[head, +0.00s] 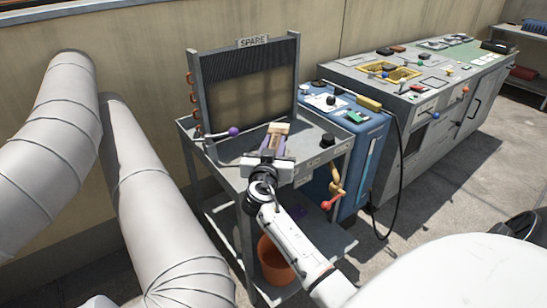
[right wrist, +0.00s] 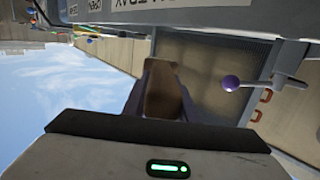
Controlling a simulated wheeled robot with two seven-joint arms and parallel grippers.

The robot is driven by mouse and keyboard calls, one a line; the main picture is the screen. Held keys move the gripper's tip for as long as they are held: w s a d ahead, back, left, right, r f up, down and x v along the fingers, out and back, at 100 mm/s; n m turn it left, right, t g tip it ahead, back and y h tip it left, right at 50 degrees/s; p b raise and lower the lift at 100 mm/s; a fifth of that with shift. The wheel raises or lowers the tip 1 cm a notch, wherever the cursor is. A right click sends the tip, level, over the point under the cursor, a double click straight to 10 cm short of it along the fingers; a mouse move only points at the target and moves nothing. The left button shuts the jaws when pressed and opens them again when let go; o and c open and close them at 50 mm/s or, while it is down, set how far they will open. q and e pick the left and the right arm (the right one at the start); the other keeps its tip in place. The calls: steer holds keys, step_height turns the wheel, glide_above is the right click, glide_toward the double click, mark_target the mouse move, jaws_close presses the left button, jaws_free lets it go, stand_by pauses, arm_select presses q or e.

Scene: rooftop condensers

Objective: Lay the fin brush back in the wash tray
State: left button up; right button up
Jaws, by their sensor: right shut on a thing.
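My right gripper (head: 272,140) is shut on the fin brush (head: 279,128), a tan block gripped between purple fingers. It is over the front part of a grey cart top with raised edges, which I take to be the wash tray (head: 222,150). In the right wrist view the brush (right wrist: 163,88) stands out from between the fingers (right wrist: 160,105). I cannot tell whether the brush touches the tray surface. An upside-down label, partly cut off, shows on a grey edge (right wrist: 262,18) at the top of that view. My left gripper is not in view.
A finned panel marked SPARE (head: 250,85) stands at the cart's back. A purple-knobbed lever (head: 233,132) and a dark knob (head: 327,140) flank the gripper. A blue unit (head: 365,135) stands right of the cart, an orange bucket (head: 275,262) below, large pipes (head: 150,190) left.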

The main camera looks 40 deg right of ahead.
steer(key=shift+f+b, duration=0.35)
steer(key=shift+f, duration=1.55)
steer(key=shift+f+b, duration=0.55)
steer(key=shift+b, duration=0.35)
steer(key=o, duration=1.1)
steer(key=shift+r, duration=0.1)
steer(key=shift+r+p, duration=0.15)
steer(key=shift+p, duration=0.2)
